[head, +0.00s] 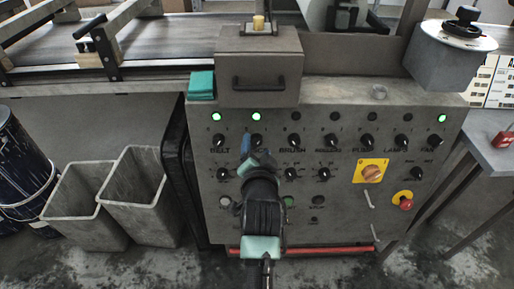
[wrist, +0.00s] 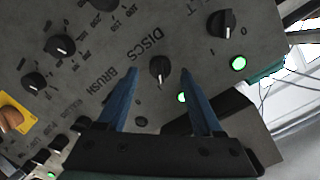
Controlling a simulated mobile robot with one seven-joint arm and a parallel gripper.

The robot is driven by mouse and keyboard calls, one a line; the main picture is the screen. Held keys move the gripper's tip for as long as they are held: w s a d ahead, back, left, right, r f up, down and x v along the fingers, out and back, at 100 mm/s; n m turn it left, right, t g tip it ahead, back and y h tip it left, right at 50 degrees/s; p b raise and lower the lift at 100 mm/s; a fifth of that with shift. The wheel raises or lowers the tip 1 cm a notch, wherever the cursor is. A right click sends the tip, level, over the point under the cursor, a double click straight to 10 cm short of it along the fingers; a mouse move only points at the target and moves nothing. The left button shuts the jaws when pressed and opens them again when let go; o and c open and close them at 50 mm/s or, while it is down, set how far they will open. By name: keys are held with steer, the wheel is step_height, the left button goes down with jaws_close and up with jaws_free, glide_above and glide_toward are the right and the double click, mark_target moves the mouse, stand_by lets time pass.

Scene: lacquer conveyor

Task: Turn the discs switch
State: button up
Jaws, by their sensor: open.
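The discs switch is a black rotary knob (wrist: 160,67) with a white pointer mark, beside the DISCS lettering on the grey control panel (head: 330,215). In the wrist view its mark points down the picture, and the small lamp (wrist: 182,97) by it glows green. In the head view this lamp (head: 256,116) is also lit, and the switch (head: 257,140) is partly behind my gripper. My gripper (wrist: 158,71) is open, with blue fingertips on either side of the knob in the wrist view. I cannot tell whether they touch it.
The belt knob (head: 218,140) and brush knob (head: 292,140) are close on either side. A yellow-plated orange switch (head: 371,172) and red stop button (head: 405,203) sit further right. A grey box (head: 258,75) juts out above. Two bins (head: 150,200) stand left.

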steer(key=shift+x, duration=0.85)
jaws_close()
